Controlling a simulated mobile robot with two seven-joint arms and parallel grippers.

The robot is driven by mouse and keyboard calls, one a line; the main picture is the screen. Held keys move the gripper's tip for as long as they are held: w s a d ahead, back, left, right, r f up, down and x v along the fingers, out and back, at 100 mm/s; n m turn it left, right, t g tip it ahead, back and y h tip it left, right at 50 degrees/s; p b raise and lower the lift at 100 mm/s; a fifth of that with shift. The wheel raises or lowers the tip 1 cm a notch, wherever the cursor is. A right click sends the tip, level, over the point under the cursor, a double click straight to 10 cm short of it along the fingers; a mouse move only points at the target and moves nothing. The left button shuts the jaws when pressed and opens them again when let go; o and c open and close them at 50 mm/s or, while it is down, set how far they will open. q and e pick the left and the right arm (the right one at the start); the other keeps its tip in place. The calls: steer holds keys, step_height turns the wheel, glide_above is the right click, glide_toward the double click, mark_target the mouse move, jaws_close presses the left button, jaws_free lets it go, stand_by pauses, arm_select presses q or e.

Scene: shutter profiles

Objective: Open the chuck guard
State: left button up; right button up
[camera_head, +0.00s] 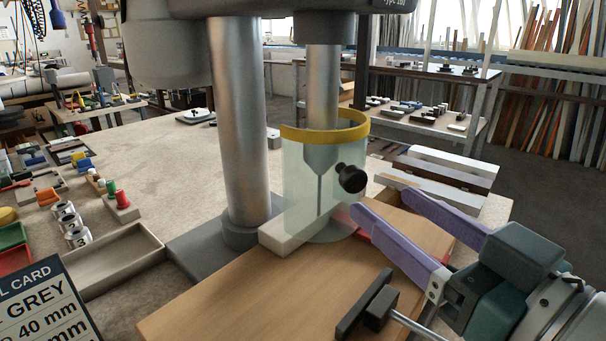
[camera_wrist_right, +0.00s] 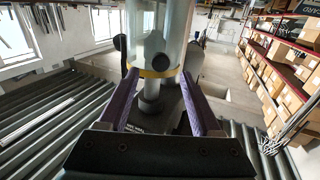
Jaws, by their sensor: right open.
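The chuck guard (camera_head: 300,180) is a clear, pale green cylinder with a yellow top rim. It stands around the drill chuck (camera_head: 321,155) and bit of the drill press. A round black knob (camera_head: 351,177) sticks out from its right side. My right gripper (camera_head: 382,201) has purple fingers spread apart with nothing between them, just right of and slightly below the knob. My left gripper is not in view.
A pale block (camera_head: 285,236) lies at the guard's foot on a wooden board (camera_head: 240,295). The steel column (camera_head: 238,130) stands left of the guard. A black T-shaped handle (camera_head: 374,303) is below my right gripper. An open tray (camera_head: 112,262) and small parts lie left.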

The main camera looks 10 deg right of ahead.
mark_target(358, 184)
steer(key=x, duration=0.7)
steer(key=shift+w+a+f, duration=0.1)
steer(key=shift+w, duration=0.1)
steer(key=shift+c, duration=0.4)
jaws_close()
stand_by(0.7)
